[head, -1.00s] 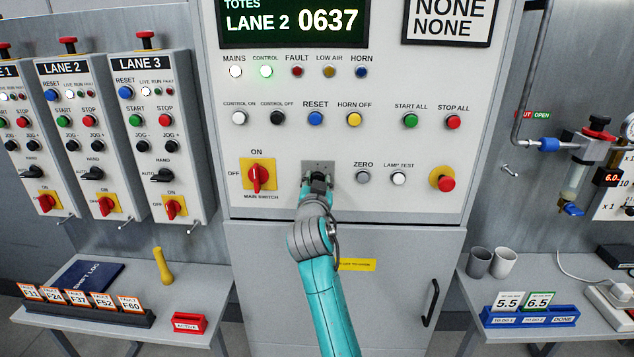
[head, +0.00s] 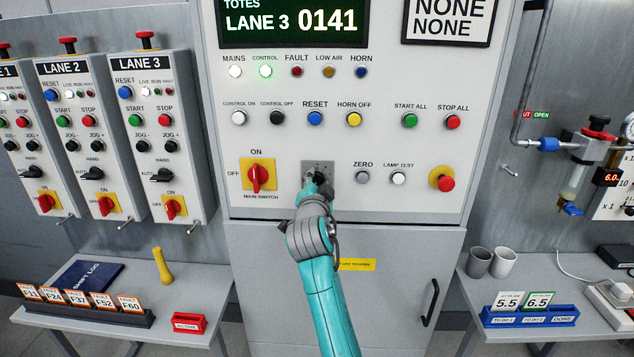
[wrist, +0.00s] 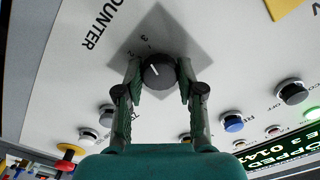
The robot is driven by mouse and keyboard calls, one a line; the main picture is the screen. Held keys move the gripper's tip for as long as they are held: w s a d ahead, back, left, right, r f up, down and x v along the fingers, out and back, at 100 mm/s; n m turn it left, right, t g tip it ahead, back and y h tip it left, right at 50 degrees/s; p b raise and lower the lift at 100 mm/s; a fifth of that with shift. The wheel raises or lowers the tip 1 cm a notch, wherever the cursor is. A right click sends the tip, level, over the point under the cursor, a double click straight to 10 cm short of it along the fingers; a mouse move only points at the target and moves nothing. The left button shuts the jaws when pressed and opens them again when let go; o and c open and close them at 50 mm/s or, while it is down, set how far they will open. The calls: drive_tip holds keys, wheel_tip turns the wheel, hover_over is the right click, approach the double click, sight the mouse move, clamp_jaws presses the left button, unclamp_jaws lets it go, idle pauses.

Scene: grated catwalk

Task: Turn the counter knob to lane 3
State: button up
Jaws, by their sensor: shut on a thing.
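The black counter knob (wrist: 159,73) sits on a grey diamond-looking plate in the wrist view, with a white pointer line and small numbers beside it, a 3 among them. My gripper (wrist: 157,84) has one finger on each side of the knob and is shut on it. In the head view my gripper (head: 320,186) is at the grey plate (head: 309,169) and hides most of the knob. The display (head: 292,22) above reads LANE 3 0141.
The red main switch (head: 255,176) on its yellow plate is left of my gripper. The ZERO button (head: 362,177) and lamp test button (head: 399,179) are close on the right. A row of buttons with the blue reset (head: 315,118) lies above.

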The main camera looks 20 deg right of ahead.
drive_tip(key=shift+f, duration=0.15)
drive_tip(key=o, duration=1.1)
drive_tip(key=shift+o, duration=0.2)
drive_tip(key=v, duration=1.2)
